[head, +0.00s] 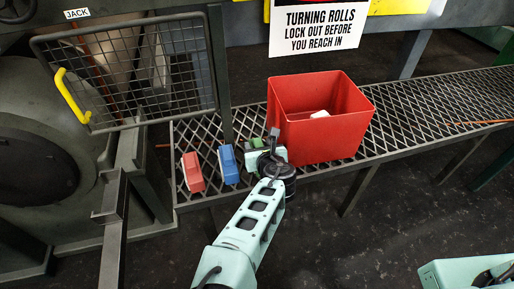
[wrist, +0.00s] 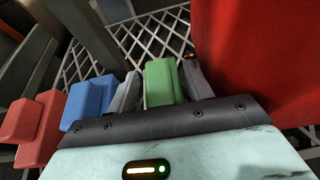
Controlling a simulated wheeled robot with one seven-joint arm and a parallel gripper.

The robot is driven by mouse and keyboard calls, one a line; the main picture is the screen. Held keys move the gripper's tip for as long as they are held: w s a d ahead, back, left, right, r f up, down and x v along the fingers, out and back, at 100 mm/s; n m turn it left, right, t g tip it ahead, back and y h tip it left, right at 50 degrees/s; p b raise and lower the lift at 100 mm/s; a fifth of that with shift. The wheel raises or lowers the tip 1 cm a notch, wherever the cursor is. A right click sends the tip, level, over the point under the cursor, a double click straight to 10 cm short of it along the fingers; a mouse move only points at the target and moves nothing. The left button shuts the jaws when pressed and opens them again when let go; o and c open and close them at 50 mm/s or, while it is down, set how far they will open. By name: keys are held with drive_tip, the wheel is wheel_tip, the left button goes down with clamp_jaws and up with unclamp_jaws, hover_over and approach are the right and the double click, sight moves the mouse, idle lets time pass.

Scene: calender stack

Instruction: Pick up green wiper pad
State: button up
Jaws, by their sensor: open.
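The green wiper pad (head: 255,143) stands on the mesh walkway, right of the blue pad and left of the red bin, partly hidden by my gripper in the head view. My gripper (head: 270,146) is at the pad, reaching down over it. In the wrist view, my gripper (wrist: 160,82) is open, with one grey finger on each side of the green wiper pad (wrist: 161,80). I cannot tell whether either finger touches it.
A blue pad (head: 228,164) and a red pad (head: 192,172) stand to the left. The red bin (head: 318,140) is close on the right, with a whitish object (head: 320,114) inside. A wire guard (head: 130,75) with a yellow handle is at left. The walkway (head: 440,105) is mostly clear at right.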

clamp_jaws()
drive_tip(key=shift+r, duration=0.1)
